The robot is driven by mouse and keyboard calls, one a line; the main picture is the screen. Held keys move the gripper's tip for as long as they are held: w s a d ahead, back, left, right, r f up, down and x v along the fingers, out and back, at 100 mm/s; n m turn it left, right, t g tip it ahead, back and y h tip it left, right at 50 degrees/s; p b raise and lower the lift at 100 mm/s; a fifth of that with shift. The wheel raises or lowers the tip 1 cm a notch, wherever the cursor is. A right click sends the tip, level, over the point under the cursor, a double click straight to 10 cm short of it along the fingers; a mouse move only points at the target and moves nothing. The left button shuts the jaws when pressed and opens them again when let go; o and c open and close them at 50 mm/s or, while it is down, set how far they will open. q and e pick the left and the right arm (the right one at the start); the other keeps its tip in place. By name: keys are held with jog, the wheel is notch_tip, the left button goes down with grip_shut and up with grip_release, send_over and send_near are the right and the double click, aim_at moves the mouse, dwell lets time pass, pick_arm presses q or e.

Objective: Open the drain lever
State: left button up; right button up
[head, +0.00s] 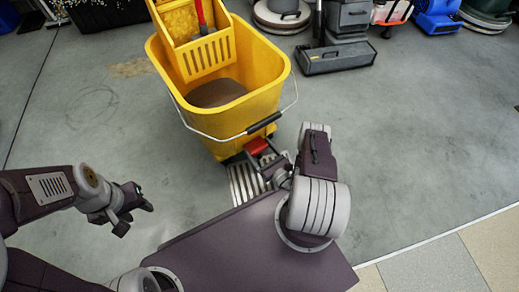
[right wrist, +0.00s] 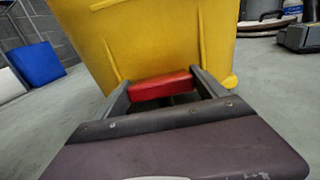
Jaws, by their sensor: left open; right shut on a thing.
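The yellow mop bucket (head: 266,95) stands on the floor ahead of me, with dark water inside and a wringer (head: 205,55) at its back left. The red drain lever (head: 256,146) is low on the bucket's near side. In the right wrist view the red lever (right wrist: 161,86) lies between the two fingers against the yellow wall. My right gripper (head: 262,152) is shut on the lever. My left gripper (head: 133,205) is open and empty, apart from the bucket at the lower left.
A metal floor drain grate (head: 246,181) lies below the lever. The bucket's wire handle has a black grip (head: 264,124) on the near side. Cleaning machines (head: 338,55) stand at the back right. The grey floor is clear to the left and right.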

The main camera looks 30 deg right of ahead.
aim_at(252, 140)
jog(key=r+g+p, duration=0.1)
jog(key=g+p, duration=0.1)
jog(key=p, duration=0.2)
jog(key=r+g+p, duration=0.1)
jog(key=g+p, duration=0.1)
jog(key=p, duration=0.3)
jog(key=w+r+g+p, duration=0.1)
jog(key=g+p, duration=0.1)
jog(key=p, duration=0.2)
jog(key=shift+w+a+r+h+p, duration=0.1)
jog(key=shift+r+h+p, duration=0.1)
jog(key=shift+h+p, duration=0.1)
jog(key=shift+w+g+p, duration=0.25)
jog(key=shift+g+p, duration=0.65)
jog(key=shift+p, duration=0.25)
jog(key=shift+f, duration=0.1)
jog(key=o, duration=1.3)
jog(key=shift+s+r+p, duration=0.2)
jog(key=shift+r+p, duration=0.1)
jog(key=p+v, duration=0.5)
jog(key=v, duration=0.3)
